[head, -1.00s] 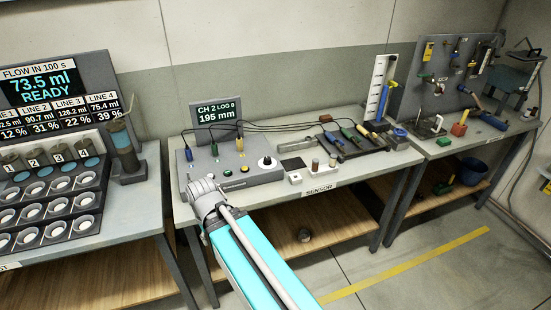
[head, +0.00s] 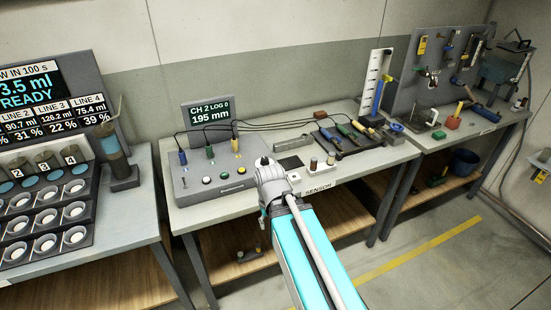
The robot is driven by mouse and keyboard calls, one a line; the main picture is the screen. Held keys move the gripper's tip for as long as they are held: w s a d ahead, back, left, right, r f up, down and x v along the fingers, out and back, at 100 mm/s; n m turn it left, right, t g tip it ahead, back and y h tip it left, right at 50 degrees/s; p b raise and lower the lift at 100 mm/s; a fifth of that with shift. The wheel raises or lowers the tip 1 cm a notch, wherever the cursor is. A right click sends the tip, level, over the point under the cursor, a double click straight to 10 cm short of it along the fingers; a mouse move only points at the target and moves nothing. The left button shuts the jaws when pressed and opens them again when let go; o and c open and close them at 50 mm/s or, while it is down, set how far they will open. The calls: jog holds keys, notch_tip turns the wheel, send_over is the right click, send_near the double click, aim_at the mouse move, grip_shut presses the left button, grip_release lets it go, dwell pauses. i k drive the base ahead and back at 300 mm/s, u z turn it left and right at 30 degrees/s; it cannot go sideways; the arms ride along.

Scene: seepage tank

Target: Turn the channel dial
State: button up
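The grey sensor console (head: 192,191) stands on the middle bench, with several small buttons along its front. The channel dial (head: 263,161) is at the console's right end; only its upper part shows, with a dark knob on a pale disc. The grey joint of my arm covers the lower part of the dial. My gripper is hidden behind that joint, so its fingers and any contact with the dial cannot be seen. The display (head: 211,113) behind the console reads CH 2, LOG 0, 195 mm.
Blue, green and yellow plugs with cables stand at the console's back. A small white box (head: 293,176) and a dark tool tray (head: 350,150) lie to its right. A rack of cups (head: 45,215) is on the left bench. A pegboard (head: 415,100) stands at the right.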

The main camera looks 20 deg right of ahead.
aim_at(264, 161)
jog(key=z, duration=0.15)
jog(key=i, duration=1)
jog(key=z, duration=0.1)
jog(key=k, duration=0.5)
jog(key=z, duration=0.75)
